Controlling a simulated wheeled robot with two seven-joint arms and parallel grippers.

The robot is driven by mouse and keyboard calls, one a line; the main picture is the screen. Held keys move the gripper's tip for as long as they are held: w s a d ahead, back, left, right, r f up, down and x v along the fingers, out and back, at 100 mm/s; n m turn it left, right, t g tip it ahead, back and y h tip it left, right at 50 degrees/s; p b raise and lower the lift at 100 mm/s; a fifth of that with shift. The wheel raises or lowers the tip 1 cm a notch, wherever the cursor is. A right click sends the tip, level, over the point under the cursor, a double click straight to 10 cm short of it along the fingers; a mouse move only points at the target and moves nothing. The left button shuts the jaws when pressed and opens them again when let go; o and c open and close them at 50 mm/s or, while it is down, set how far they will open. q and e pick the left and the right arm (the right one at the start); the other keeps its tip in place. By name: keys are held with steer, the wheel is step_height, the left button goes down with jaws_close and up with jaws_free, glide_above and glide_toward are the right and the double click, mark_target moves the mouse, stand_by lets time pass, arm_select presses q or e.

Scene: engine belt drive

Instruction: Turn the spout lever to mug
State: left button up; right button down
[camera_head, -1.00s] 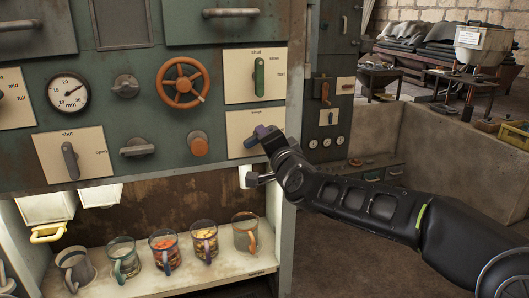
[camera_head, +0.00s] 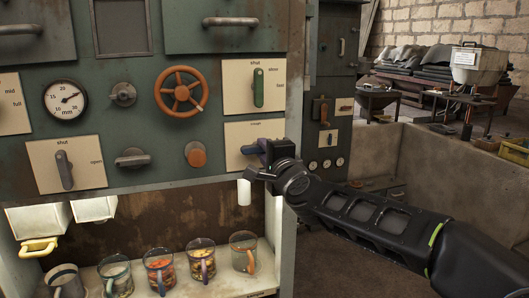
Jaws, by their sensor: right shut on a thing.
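The plate's upper label seems to read "trough"; any other label is hidden by my gripper. My right gripper (camera_head: 266,149) is shut on the lever's outer end and hides part of it. The lever points right, close to level. A white spout (camera_head: 243,192) hangs below the panel. A grey mug with an orange handle (camera_head: 243,259) stands on the shelf below, roughly under the spout. My left gripper is out of view.
Several filled mugs (camera_head: 160,270) stand in a row on the lit shelf. Above the lever are a green-handled lever (camera_head: 258,87) and an orange handwheel (camera_head: 181,91). An orange knob (camera_head: 195,155) is to its left. A second panel (camera_head: 334,110) stands behind at right.

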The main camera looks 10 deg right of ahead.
steer(key=c, duration=1.3)
jaws_free()
steer(key=shift+s+d, duration=0.15)
steer(key=shift+s, duration=1.8)
steer(key=shift+s+d, duration=0.1)
steer(key=shift+s, duration=1.85)
